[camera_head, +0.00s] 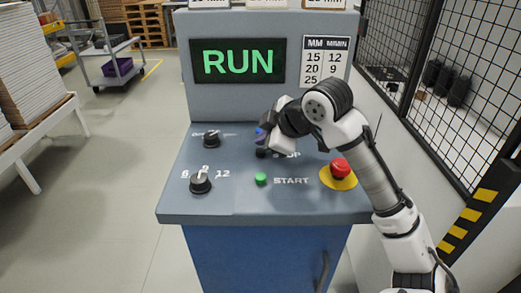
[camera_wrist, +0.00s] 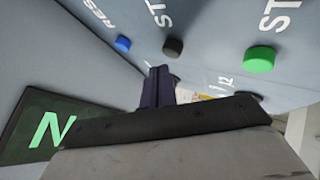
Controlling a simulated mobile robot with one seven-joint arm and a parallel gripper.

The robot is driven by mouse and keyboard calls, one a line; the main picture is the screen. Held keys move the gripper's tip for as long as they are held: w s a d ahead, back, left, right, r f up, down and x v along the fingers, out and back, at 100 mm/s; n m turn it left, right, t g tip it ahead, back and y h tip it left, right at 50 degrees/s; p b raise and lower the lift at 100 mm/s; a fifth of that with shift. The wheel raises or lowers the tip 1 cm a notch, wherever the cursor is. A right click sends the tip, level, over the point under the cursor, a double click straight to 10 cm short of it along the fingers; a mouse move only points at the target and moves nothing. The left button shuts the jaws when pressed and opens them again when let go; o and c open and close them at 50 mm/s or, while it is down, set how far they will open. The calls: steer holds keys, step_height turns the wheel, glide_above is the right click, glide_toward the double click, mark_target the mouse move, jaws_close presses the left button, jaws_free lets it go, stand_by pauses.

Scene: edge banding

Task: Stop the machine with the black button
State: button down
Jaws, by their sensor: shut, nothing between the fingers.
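The black button (camera_head: 261,153) sits on the sloped control panel to the left of the partly covered STOP label. It also shows in the wrist view (camera_wrist: 173,47), between the blue and green buttons. My gripper (camera_head: 262,137) is over the panel just behind the black button in the head view. In the wrist view its dark closed fingers (camera_wrist: 157,75) are shut with nothing between them, and their tips appear below and left of the black button. I cannot tell the exact height of the tips above the panel. The display (camera_head: 238,61) reads RUN in green.
The green START button (camera_head: 261,179) is in front of the black one. A red mushroom button (camera_head: 341,168) on a yellow disc is at the right, beneath my forearm. Two black knobs (camera_head: 200,182) (camera_head: 211,139) are at the left. A blue button (camera_wrist: 123,43) neighbours the black one.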

mark_target(264, 153)
steer(key=shift+f, duration=0.15)
steer(key=shift+f+b, duration=0.65)
steer(key=shift+f, duration=0.1)
stand_by(0.8)
steer(key=shift+r, duration=0.1)
steer(key=shift+r+p, duration=0.75)
steer(key=shift+r, duration=0.05)
step_height(264, 153, up, 5)
steer(key=p, duration=0.4)
stand_by(0.7)
